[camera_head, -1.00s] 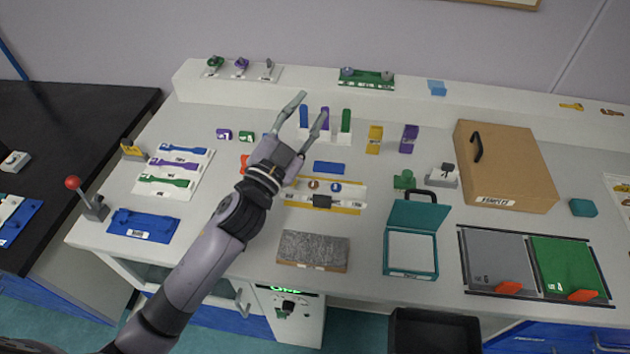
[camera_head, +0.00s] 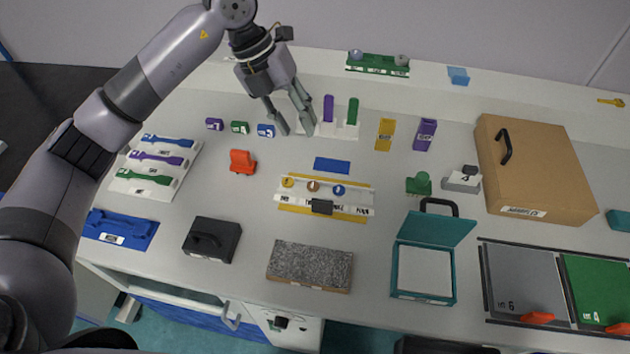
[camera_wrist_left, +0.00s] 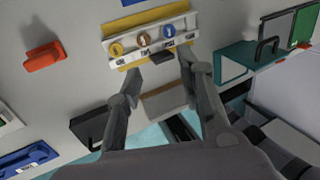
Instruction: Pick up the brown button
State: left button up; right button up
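The brown button (camera_head: 313,186) is a small round piece in the middle of a row of three, on a white strip over a yellow base (camera_head: 352,215). A yellow button (camera_head: 288,182) is on its left and a blue button (camera_head: 338,190) on its right. In the left wrist view the brown button (camera_wrist_left: 144,39) shows ahead of the fingers. My left gripper (camera_head: 294,128) is open and empty, pointing down above the table, behind and above the button strip. It also shows open in the left wrist view (camera_wrist_left: 160,80). My right gripper is not in view.
A dark slider block (camera_head: 322,207) sits on the strip's front. A blue plate (camera_head: 332,166) lies behind it, an orange piece (camera_head: 242,162) to its left. A speckled slab (camera_head: 310,266), a black handled box (camera_head: 212,240) and an open teal box (camera_head: 424,270) stand in front.

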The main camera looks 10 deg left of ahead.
pick_arm(q)
jog(key=a, duration=0.2)
jog(key=y+p, duration=0.1)
jog(key=p, duration=0.2)
send_over(312, 185)
jog(key=a, duration=0.2)
jog(key=f, duration=1.1)
jog(key=shift+w+d+f, duration=0.1)
jog(key=shift+w, duration=0.25)
jog(key=p+x, duration=0.1)
jog(key=x, duration=0.1)
jog(key=s+p+x, duration=0.1)
jog(key=x, duration=0.1)
jog(key=shift+f, duration=0.4)
jog(key=shift+w+f, duration=0.1)
jog(key=shift+f, duration=0.25)
jog(key=shift+c, duration=0.2)
jog(key=c, duration=0.6)
